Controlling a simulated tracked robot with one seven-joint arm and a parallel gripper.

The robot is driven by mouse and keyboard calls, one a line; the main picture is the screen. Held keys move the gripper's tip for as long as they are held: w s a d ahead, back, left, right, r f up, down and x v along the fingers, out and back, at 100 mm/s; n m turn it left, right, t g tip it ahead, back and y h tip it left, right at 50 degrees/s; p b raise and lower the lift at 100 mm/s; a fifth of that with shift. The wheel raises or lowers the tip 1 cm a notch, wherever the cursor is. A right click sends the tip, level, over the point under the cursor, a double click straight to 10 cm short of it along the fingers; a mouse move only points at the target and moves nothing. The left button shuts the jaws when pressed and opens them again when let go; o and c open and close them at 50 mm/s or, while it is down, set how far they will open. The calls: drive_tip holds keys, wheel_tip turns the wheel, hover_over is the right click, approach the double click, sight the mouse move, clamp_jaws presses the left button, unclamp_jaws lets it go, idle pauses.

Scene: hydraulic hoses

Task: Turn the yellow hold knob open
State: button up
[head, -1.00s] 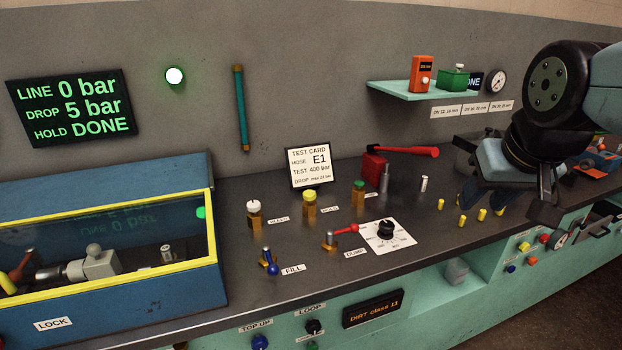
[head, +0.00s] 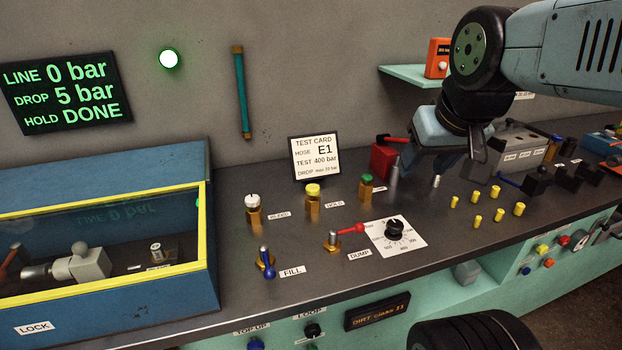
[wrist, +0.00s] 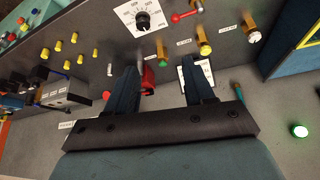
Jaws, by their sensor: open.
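The yellow hold knob (head: 312,190) is a yellow cap on a brass stem, standing on the bench beside a HOLD label. It stands between the white-capped knob (head: 253,201) and the green-capped knob (head: 366,180). My gripper (head: 421,175) is up and to the right of it, over the back of the bench, apart from it. In the wrist view the two dark fingers (wrist: 160,80) are spread with nothing between them, and the yellow hold knob (wrist: 204,49) shows beyond the finger on the right.
The red-handled DUMP lever (head: 347,231), blue FILL lever (head: 267,264) and dial (head: 394,229) stand in front. The test card (head: 316,157) is behind. A red block (head: 382,160) is near my gripper. The wall display (head: 62,92) reads HOLD DONE. A lidded blue box (head: 110,300) fills the left.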

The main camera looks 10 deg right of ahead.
drive_tip(key=shift+o, duration=0.7)
drive_tip(key=shift+w+a+r, duration=0.1)
drive_tip(key=shift+w, duration=0.3)
drive_tip(key=shift+o, duration=0.6)
drive_tip(key=w+a+m+g, duration=0.1)
drive_tip(key=w+a, duration=0.2)
drive_tip(key=w, duration=0.4)
drive_tip(key=w+a+m+g, duration=0.1)
drive_tip(key=w+a+m, duration=0.1)
drive_tip(key=w, duration=0.4)
drive_tip(key=shift+w+a+g+h, duration=0.3)
drive_tip(key=shift+w+a, duration=0.1)
drive_tip(key=shift+a, duration=0.05)
drive_tip(key=m+g, duration=0.3)
drive_tip(key=m, duration=0.1)
hover_over(313, 186)
wheel_tip(313, 186, down, 9)
wheel_tip(313, 186, down, 14)
drive_tip(key=shift+r, duration=0.2)
drive_tip(key=shift+c, duration=0.3)
